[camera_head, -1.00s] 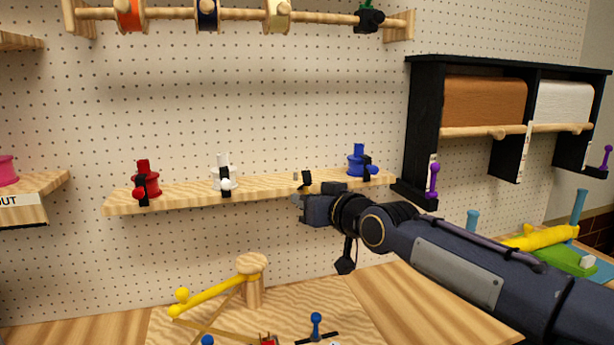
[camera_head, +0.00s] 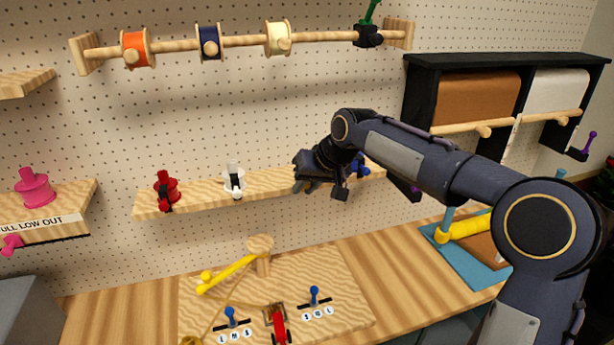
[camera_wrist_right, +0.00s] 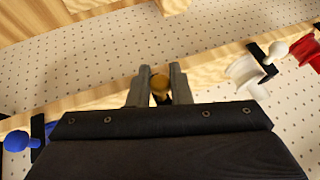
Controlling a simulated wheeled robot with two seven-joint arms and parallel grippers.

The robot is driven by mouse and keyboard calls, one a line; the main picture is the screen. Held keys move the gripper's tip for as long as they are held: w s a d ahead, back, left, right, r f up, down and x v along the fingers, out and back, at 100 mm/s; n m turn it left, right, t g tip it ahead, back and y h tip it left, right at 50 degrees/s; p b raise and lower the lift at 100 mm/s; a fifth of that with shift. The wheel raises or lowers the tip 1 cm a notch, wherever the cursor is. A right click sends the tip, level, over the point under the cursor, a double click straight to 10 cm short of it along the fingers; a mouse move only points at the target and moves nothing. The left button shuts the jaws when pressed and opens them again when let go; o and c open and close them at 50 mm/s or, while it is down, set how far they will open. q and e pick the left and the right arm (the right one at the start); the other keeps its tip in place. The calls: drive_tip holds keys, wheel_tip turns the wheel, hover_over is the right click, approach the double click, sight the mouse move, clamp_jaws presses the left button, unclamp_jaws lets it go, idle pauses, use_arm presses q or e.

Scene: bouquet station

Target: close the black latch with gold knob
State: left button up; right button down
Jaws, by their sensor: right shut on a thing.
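My right gripper (camera_head: 300,184) is at the front edge of the wooden shelf (camera_head: 268,187) on the pegboard wall, between the white and blue spool holders. In the right wrist view its two fingers (camera_wrist_right: 158,88) stand on either side of a gold knob (camera_wrist_right: 159,83) and are shut on it. Only a sliver of the black latch (camera_wrist_right: 160,99) shows below the knob; the gripper hides the rest. In the head view the gripper covers the knob and latch. My left gripper is in no view.
A blue one (camera_wrist_right: 17,141) is on the other side of my gripper. A yellow lever (camera_head: 228,274) sits on the bench below.

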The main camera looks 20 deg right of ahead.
drive_tip(key=shift+w+r+g, duration=0.15)
drive_tip(key=shift+w+g, duration=0.05)
drive_tip(key=shift+g, duration=0.7)
drive_tip(key=c, duration=1.6)
unclamp_jaws()
drive_tip(key=shift+c, duration=0.2)
drive_tip(key=shift+r, duration=0.15)
drive_tip(key=v, duration=0.7)
drive_tip(key=shift+r, duration=0.25)
